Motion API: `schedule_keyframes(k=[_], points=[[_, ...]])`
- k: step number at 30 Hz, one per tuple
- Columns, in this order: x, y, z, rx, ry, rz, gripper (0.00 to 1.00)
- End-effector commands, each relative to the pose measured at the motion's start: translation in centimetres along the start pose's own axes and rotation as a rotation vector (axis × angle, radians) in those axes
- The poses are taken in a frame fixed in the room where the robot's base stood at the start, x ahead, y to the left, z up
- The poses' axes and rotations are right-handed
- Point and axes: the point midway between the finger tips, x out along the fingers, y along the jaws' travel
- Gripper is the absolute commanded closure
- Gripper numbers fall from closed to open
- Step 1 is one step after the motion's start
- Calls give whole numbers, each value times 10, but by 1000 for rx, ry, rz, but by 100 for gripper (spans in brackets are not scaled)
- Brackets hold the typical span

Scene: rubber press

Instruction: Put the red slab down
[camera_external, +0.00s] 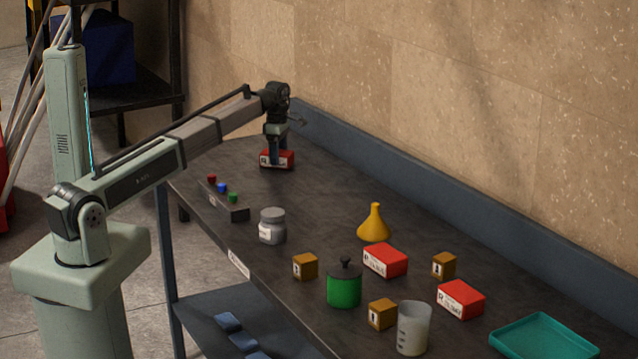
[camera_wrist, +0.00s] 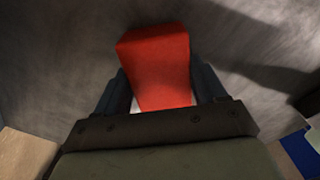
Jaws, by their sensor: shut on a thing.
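A red slab (camera_external: 286,158) with a white label is at the far end of the dark table (camera_external: 330,200). My gripper (camera_external: 276,158) points down and is shut on it. In the wrist view the red slab (camera_wrist: 158,68) sits between the two fingers of my gripper (camera_wrist: 162,90). The slab is at or just above the table top; I cannot tell if it touches. Two more red slabs lie on the table, one in the middle (camera_external: 385,260) and one to the right (camera_external: 461,299).
A button panel (camera_external: 222,200), a grey jar (camera_external: 272,226), a yellow funnel (camera_external: 374,224), a green pot (camera_external: 344,288), several small orange boxes, a clear beaker (camera_external: 413,328) and a teal tray (camera_external: 543,338) stand nearer. A raised ledge runs along the wall. The table around the held slab is clear.

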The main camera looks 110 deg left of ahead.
Motion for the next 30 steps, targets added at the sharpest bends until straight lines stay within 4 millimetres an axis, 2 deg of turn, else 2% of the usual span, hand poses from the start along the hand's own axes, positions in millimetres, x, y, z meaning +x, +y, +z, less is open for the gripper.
schedule_keyframes(k=[2,3,10,18,22,26,30], points=[[2,0,0,0,0,0,74],[2,0,0,0,0,0,27],[2,0,0,0,0,0,5],[1,0,0,0,0,0,4],[-6,0,0,0,0,0,4],[-24,1,0,0,-1,2,4],[-50,1,1,0,-1,2,4]])
